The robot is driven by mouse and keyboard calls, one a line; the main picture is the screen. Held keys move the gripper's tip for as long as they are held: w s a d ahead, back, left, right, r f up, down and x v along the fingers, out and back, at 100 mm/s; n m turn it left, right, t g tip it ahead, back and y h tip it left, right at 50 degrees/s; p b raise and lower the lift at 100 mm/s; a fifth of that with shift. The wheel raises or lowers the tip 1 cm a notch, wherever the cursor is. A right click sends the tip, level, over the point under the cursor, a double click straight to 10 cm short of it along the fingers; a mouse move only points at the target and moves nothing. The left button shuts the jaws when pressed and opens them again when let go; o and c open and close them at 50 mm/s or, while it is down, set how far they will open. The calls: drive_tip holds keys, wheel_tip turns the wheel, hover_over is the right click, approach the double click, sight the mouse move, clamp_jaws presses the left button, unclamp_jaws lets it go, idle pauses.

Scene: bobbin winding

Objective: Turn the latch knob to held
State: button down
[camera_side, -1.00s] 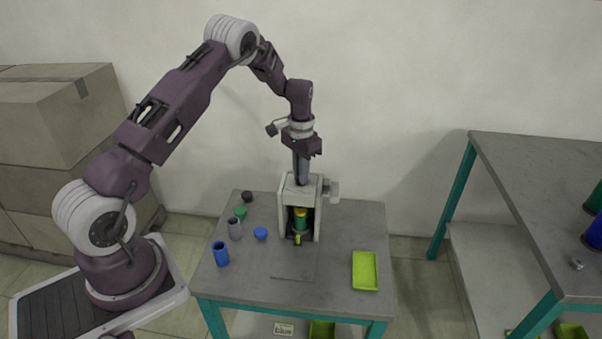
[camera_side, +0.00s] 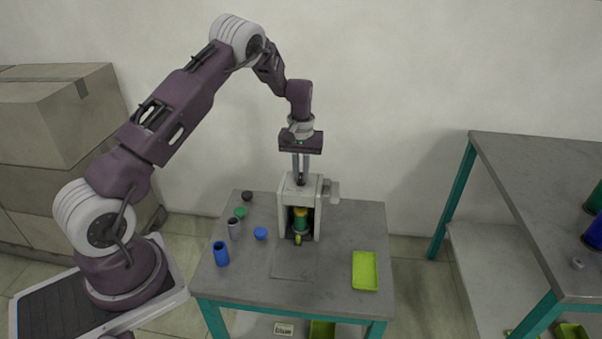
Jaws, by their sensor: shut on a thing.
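The winding stand (camera_side: 291,202) is a grey frame on the small table, with a green bobbin with a yellow top (camera_side: 300,220) inside it. The dark latch knob (camera_side: 300,181) sits on top of the stand, mostly hidden between my fingers. My gripper (camera_side: 300,176) points straight down from above and is shut on the knob. The knob's exact angle is too small to read. A grey piece (camera_side: 331,190) juts from the stand's right side.
A blue cylinder (camera_side: 221,253), a grey cylinder (camera_side: 234,229) and small blue (camera_side: 260,233), green (camera_side: 240,212) and black (camera_side: 247,196) caps stand left of the stand. A lime tray (camera_side: 365,270) lies at right. The table front is clear.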

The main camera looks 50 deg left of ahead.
sight(301, 175)
idle(0.5)
drive_tip(key=c, duration=1.5)
unclamp_jaws()
wheel_tip(301, 175, up, 8)
drive_tip(key=shift+f, duration=0.25)
drive_tip(key=s+d+r+m+t, duration=0.1)
drive_tip(key=s+d+r+m, duration=0.1)
drive_tip(key=s+d+r, duration=0.55)
drive_tip(key=s+d+r+m+t, duration=0.1)
drive_tip(key=s+d+r+t, duration=0.2)
drive_tip(key=r, duration=0.7)
drive_tip(key=s+d+m, duration=0.2)
drive_tip(key=s+d, duration=0.1)
drive_tip(key=s, duration=0.4)
drive_tip(key=s+d+r+m+t, duration=0.1)
drive_tip(key=s+d+m, duration=0.1)
drive_tip(key=s, duration=0.5)
drive_tip(key=s+d+r+m, duration=0.1)
drive_tip(key=s+d, duration=0.3)
drive_tip(key=s, duration=0.3)
drive_tip(key=shift+s+d+m+t, duration=0.2)
drive_tip(key=shift+s+m+t, duration=0.1)
drive_tip(key=shift+s+m, duration=0.1)
